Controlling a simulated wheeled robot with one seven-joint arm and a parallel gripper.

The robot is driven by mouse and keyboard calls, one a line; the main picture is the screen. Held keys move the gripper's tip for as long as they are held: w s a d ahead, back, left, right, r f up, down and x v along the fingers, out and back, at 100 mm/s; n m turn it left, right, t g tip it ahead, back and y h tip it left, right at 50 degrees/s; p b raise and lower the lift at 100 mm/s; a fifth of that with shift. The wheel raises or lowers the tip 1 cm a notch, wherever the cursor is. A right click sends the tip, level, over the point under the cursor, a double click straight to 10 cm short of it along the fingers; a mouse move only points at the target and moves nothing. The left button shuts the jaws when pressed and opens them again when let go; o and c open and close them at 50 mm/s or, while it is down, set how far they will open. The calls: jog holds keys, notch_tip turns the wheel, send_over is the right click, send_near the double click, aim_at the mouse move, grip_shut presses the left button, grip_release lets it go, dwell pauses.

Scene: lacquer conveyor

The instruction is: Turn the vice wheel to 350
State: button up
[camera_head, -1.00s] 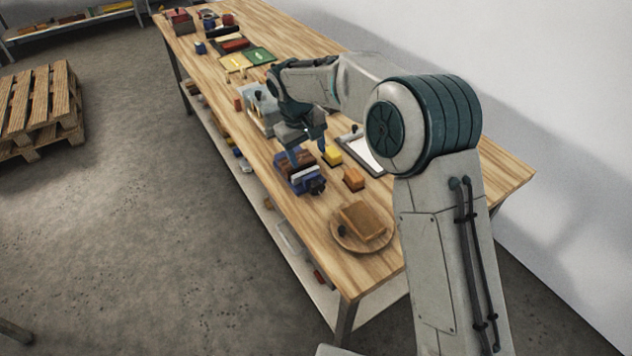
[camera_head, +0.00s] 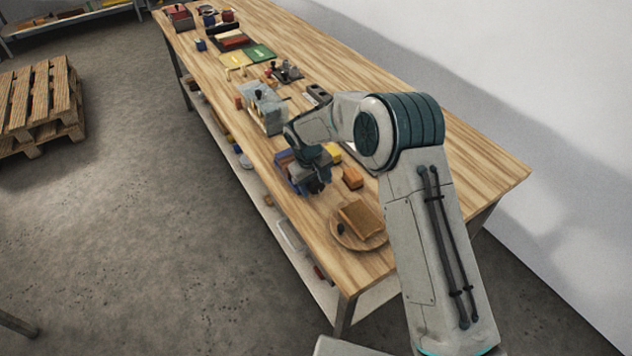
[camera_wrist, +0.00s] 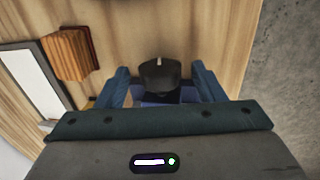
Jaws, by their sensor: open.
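The blue vice (camera_head: 284,170) is on the workbench near its front edge, largely covered by my wrist in the head view. My gripper (camera_head: 316,188) is above the vice's near end, pointing down. In the wrist view my gripper (camera_wrist: 160,71) has its two blue-grey fingers spread apart. A dark, rounded part (camera_wrist: 161,78), which looks like the vice wheel, is between the fingers with gaps on both sides. Part of the blue vice body (camera_wrist: 158,99) shows just below it. No scale or number on the wheel can be read.
An orange block (camera_head: 352,177) and a yellow block (camera_head: 333,153) are close by on the right. A round wooden plate (camera_head: 376,243) with a brown block stands nearer the bench's end. A grey boxy device (camera_head: 262,106) stands farther along the bench (camera_head: 350,270).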

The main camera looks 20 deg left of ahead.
jog(key=c, duration=1)
jog(key=shift+o, duration=0.2)
jog(key=shift+w, duration=0.1)
jog(key=shift+w+d+g+y, duration=0.15)
jog(key=shift+d+g+y, duration=0.05)
jog(key=shift+g+y, duration=0.65)
jog(key=g+y, duration=0.1)
jog(key=g+y+b, duration=0.1)
jog(key=shift+w+d+f+g, duration=0.15)
jog(key=shift+w+f+g, duration=0.1)
jog(key=shift+g, duration=0.1)
jog(key=g+y+b, duration=0.2)
jog(key=shift+w+d+g+y, duration=0.2)
jog(key=shift+g+y, duration=0.05)
jog(key=shift+g, duration=0.15)
jog(key=shift+g+y+b, duration=0.4)
jog(key=shift+b, duration=0.2)
